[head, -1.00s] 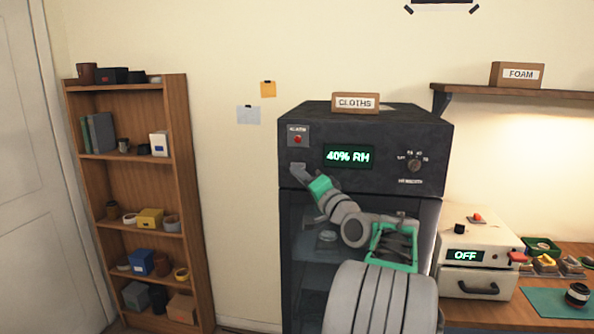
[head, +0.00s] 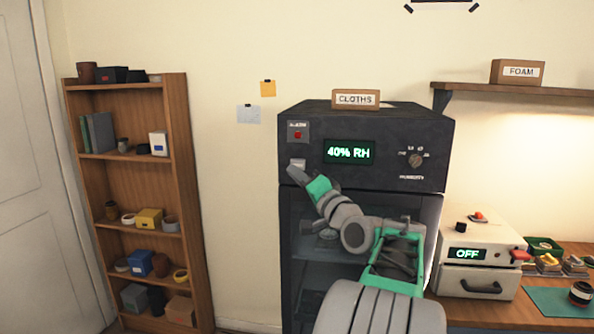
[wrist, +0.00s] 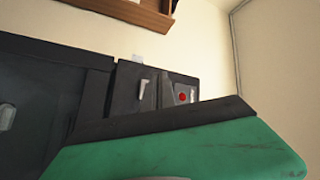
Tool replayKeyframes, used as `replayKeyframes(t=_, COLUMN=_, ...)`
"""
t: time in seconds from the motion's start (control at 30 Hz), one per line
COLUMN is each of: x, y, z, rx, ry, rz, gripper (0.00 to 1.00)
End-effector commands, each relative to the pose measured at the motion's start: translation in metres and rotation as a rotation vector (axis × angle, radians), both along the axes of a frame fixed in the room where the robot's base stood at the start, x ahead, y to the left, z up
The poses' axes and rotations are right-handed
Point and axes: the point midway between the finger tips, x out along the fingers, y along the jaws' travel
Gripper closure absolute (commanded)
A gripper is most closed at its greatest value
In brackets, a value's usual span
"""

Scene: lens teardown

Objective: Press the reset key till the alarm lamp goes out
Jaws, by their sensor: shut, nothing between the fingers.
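The alarm lamp (head: 297,134) is a small red dome on a pale labelled plate at the upper left of the dark cabinet front. It also shows red in the wrist view (wrist: 182,97). I cannot tell for certain whether it is lit. The reset key (head: 297,162) is a pale key just below the lamp plate. My gripper (head: 292,173) is shut and empty, with its tip at the lower edge of the key. I cannot tell whether the tip touches it. In the wrist view, my green and black gripper covers the lower part.
The dark cabinet (head: 390,125) has a green display (head: 349,152) reading 40% RH and a knob (head: 415,160) at right. A CLOTHS box (head: 356,100) sits on top. A wooden bookcase (head: 177,130) stands left, and a white box reading OFF (head: 480,243) right.

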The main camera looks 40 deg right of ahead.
Motion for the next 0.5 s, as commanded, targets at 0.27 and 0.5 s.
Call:
replayKeyframes(t=0.27, x=-0.015, y=0.019, z=-0.001, rx=0.000, ry=-0.001, rz=-0.001, gripper=1.00)
replayKeyframes(t=0.5, x=-0.016, y=0.020, z=0.000, rx=0.001, ry=0.000, rz=0.000, gripper=1.00)
